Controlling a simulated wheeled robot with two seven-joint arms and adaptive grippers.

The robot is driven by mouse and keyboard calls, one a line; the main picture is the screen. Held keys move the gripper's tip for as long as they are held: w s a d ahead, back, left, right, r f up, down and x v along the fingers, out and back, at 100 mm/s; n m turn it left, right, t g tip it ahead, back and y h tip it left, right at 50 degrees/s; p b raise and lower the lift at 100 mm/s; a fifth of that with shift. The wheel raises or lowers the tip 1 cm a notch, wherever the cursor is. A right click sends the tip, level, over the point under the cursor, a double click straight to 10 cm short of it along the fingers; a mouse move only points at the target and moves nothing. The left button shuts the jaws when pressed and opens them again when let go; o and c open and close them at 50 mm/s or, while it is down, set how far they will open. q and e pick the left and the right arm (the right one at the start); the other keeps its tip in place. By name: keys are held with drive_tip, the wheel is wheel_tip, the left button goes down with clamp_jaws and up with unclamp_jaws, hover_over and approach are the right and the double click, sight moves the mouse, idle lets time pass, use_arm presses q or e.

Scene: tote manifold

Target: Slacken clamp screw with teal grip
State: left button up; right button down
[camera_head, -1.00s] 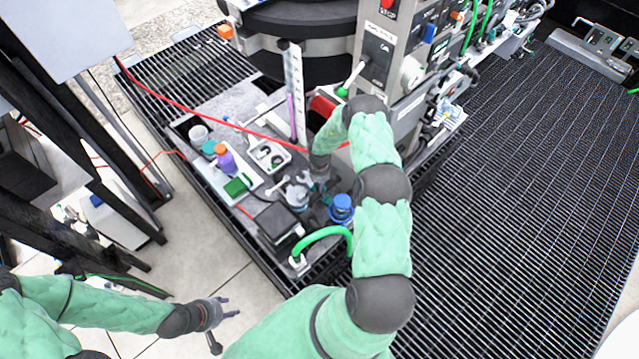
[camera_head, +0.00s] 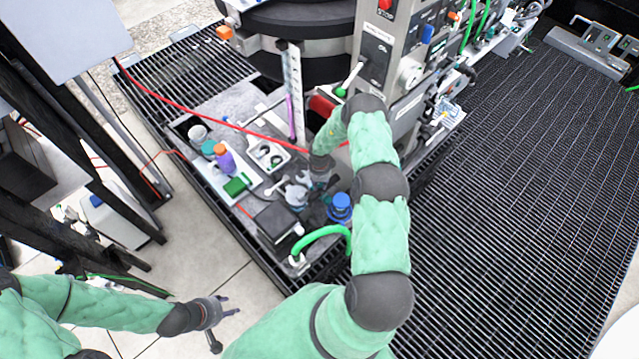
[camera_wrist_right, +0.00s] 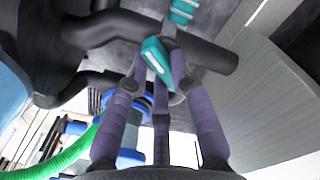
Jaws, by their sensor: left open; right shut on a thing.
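The clamp screw's teal grip (camera_wrist_right: 156,62) shows in the right wrist view, tilted, in front of dark grey pipes. My right gripper (camera_wrist_right: 160,78) is shut on this teal grip, with its purple-grey fingers around it. In the head view my right gripper (camera_head: 314,186) is low over the crowded bench, and the teal grip cannot be made out there. A second teal piece (camera_wrist_right: 182,12) is at the top of the right wrist view. My left gripper (camera_head: 222,311) is open and empty over the tiled floor, away from the bench.
A blue-capped fitting (camera_head: 340,207) and a green hose (camera_head: 322,236) lie close to my right gripper. A white tray (camera_head: 268,155), a purple bottle (camera_head: 224,160) and a red cable (camera_head: 215,119) are to the left. A control panel (camera_head: 378,50) stands behind. The grating at right is clear.

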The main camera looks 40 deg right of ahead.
sight(321, 184)
drive_tip(key=n, duration=0.4)
drive_tip(key=shift+d+n, duration=0.15)
drive_tip(key=shift+n, duration=0.15)
drive_tip(key=n, duration=0.4)
drive_tip(key=shift+n, duration=0.4)
drive_tip(key=shift+d, duration=0.1)
drive_tip(key=c, duration=1.1)
unclamp_jaws()
drive_tip(key=shift+o, duration=0.2)
wheel_tip(321, 184, up, 12)
